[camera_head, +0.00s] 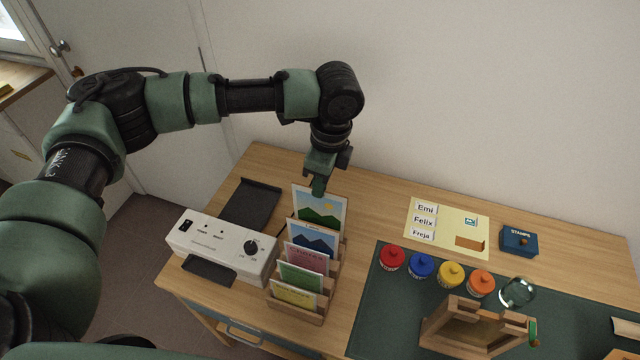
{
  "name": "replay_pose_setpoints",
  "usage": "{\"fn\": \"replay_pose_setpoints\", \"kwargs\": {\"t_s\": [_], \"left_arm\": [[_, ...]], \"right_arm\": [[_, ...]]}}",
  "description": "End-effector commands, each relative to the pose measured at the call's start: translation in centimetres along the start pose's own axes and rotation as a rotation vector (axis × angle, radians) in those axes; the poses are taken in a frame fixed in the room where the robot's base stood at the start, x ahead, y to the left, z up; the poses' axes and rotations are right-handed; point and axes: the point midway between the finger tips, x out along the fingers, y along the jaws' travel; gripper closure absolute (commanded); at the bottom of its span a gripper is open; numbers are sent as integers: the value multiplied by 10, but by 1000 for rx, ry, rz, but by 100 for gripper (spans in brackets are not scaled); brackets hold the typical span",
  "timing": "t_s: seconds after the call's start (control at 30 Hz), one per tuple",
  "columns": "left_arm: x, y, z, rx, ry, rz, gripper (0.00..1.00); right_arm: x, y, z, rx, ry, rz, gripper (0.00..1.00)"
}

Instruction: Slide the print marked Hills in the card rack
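The card rack (300,316) is a wooden stepped stand holding several picture cards in a row, front to back. The rearmost print (318,207) shows green hills under a pale sky with a yellow sun; any lettering on it is too small to read. It stands upright at the back of the rack, higher than the cards before it. My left gripper (319,186) points down from above and is shut on its top edge. The print's lower edge is hidden behind the blue mountain card (312,239). My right gripper is out of view.
A white machine (221,246) with a dial stands left of the rack, a dark tray (250,204) behind it. Right are a name sheet (447,228), colored pots (451,274), a blue stamps box (519,241), a glass jar (517,293) and a wooden holder (470,330).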

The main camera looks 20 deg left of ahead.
Motion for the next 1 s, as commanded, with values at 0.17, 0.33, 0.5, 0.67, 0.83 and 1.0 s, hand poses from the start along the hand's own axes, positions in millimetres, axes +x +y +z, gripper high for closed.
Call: {"fn": "replay_pose_setpoints", "kwargs": {"t_s": [0.17,0.33,0.5,0.67,0.83,1.0], "left_arm": [[11,0,-1,0,0,-1,100],[18,0,-2,0,1,1,100],[28,0,-4,-1,1,1,100],[37,0,-5,-1,0,0,100],[44,0,-6,0,1,1,100],[46,-1,-6,-1,0,-1,100]], "right_arm": [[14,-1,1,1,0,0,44],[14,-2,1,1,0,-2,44],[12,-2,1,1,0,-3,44],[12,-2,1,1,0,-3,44],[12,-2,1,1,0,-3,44],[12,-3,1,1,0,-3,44]]}}
